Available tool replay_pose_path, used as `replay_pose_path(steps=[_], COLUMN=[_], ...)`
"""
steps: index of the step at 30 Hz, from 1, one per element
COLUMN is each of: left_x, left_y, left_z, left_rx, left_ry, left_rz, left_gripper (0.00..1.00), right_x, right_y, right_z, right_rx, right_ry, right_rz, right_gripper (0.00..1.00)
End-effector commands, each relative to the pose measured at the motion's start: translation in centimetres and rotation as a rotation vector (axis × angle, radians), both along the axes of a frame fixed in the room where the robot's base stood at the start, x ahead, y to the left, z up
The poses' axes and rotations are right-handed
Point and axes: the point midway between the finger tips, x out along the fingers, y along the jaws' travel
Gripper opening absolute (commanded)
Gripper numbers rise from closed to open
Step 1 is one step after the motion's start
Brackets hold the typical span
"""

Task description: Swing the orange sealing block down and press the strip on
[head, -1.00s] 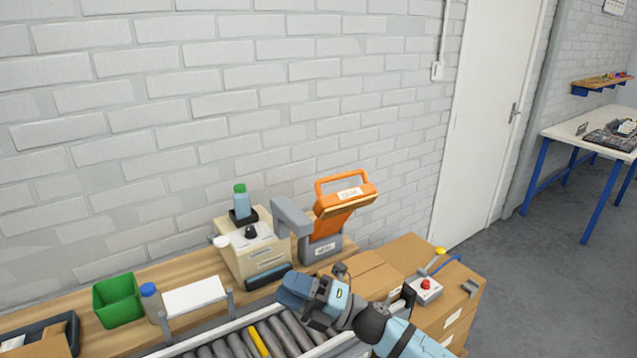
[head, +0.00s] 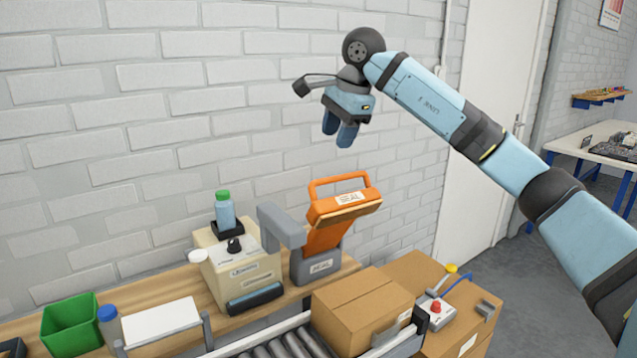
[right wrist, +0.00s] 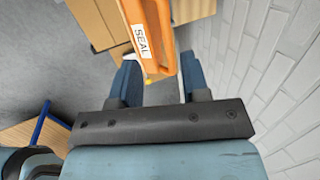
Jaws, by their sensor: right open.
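The orange sealing block (head: 340,204) is raised and tilted on its grey base (head: 316,267), with a handle bar on top and a SEAL label on its front. My right gripper (head: 341,134) is open and empty, pointing down in the air above the block's handle. In the right wrist view the orange block (right wrist: 160,22) shows beyond and between the open fingers (right wrist: 155,85), apart from them as far as I can tell. I cannot make out a strip. My left gripper is not in view.
A cream machine (head: 238,268) with a green-capped bottle (head: 225,211) stands left of the sealer. A cardboard box (head: 362,308) sits in front. A green bin (head: 70,325) is at the far left. The white wall is close behind.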

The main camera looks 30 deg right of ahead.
Motion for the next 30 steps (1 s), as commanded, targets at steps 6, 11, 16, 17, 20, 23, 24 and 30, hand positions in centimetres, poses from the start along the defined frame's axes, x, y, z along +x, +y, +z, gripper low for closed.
replay_pose_path(steps=[6, 11, 16, 17, 20, 23, 24, 30], left_x=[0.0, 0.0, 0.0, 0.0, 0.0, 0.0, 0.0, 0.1], left_y=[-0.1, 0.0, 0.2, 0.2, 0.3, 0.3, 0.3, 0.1], left_z=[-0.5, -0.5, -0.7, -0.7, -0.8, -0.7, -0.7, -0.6], left_rx=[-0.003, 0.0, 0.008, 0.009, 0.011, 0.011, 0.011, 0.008], left_ry=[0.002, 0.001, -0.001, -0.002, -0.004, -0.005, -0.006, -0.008], left_rz=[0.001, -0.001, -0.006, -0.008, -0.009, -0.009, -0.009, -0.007], left_gripper=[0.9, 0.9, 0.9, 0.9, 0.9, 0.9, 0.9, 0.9], right_x=[-0.4, 0.3, 1.4, 1.6, 2.3, 2.9, 3.1, 3.7], right_y=[-2.4, -2.3, -2.2, -2.1, -2.1, -2.0, -2.0, -2.0], right_z=[1.4, -0.8, -4.2, -4.9, -6.9, -8.5, -9.1, -10.9], right_rx=[-0.081, -0.079, -0.078, -0.078, -0.078, -0.075, -0.076, -0.075], right_ry=[-0.011, -0.008, -0.008, -0.007, -0.009, -0.01, -0.01, -0.012], right_rz=[-0.034, -0.033, -0.032, -0.031, -0.031, -0.032, -0.032, -0.032], right_gripper=[0.42, 0.42, 0.42, 0.42, 0.42, 0.42, 0.42, 0.42])
